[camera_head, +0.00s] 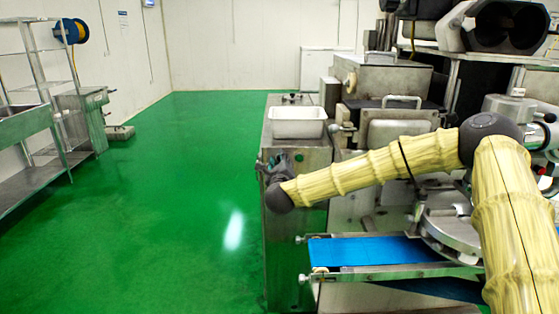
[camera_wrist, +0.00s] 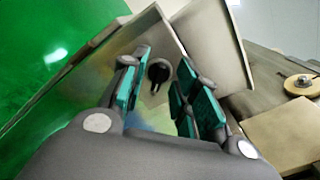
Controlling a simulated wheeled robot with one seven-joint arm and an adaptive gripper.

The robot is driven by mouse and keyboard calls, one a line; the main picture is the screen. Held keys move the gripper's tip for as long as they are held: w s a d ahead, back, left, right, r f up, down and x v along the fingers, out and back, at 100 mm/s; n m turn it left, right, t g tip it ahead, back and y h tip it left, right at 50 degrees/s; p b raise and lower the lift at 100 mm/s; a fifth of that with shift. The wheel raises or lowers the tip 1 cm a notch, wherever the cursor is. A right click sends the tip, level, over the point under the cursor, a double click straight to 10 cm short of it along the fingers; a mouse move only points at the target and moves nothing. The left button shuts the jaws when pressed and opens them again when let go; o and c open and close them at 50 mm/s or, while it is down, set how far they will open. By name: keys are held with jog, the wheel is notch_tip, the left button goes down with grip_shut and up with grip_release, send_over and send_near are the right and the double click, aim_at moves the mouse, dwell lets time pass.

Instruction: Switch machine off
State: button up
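The encrusting machine stands at the right in the head view, with a steel cabinet (camera_head: 290,235) at its left end. In the wrist view, a black knob-like switch (camera_wrist: 158,72) sits on a steel panel (camera_wrist: 145,115), seen between the fingers. My gripper (camera_wrist: 163,80) is open with green pads, one finger at each side of the switch in the picture. I cannot tell whether the pads touch it. In the head view my gripper (camera_head: 270,168) is at the cabinet's upper part, partly hidden by my arm, and the switch cannot be made out.
A white tray (camera_head: 299,121) rests on the cabinet top close to my gripper. A blue conveyor belt (camera_head: 365,251) runs below my arm. A steel table (camera_head: 28,123) stands at the left. The green floor (camera_head: 170,200) between is clear.

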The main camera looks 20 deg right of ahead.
jog(key=shift+w, duration=0.15)
grip_shut()
